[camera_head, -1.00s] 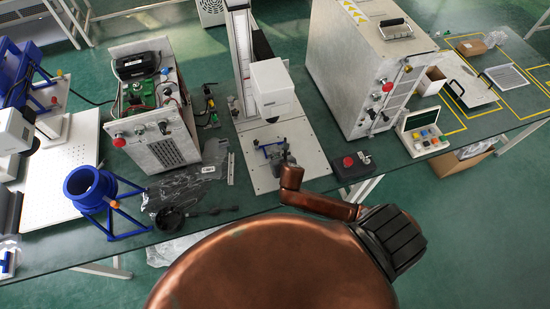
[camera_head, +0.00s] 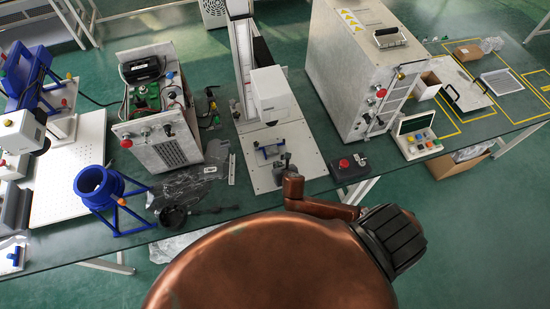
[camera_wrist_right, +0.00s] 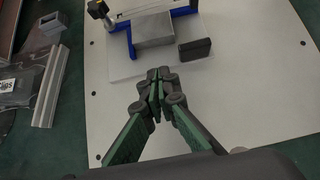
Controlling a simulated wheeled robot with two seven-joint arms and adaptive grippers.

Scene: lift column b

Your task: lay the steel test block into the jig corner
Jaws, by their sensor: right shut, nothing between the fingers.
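The steel test block (camera_wrist_right: 155,33) is a silver-grey block lying in the blue jig corner (camera_wrist_right: 131,42) in the right wrist view. It appears against the blue bars at its back and left side; I cannot tell whether it touches both. The jig also shows small in the head view (camera_head: 261,152). My right gripper (camera_wrist_right: 156,80) is shut and empty, in front of the block and apart from it. In the head view the right gripper (camera_head: 287,163) is small, just in front of the jig. My left gripper is not in view.
A dark block (camera_wrist_right: 195,49) stands right of the steel block. The white measuring head (camera_head: 271,94) hangs over the plate (camera_head: 304,151). A red-button box (camera_head: 348,167) is to the right. A grey strip (camera_wrist_right: 49,88) lies left of the plate.

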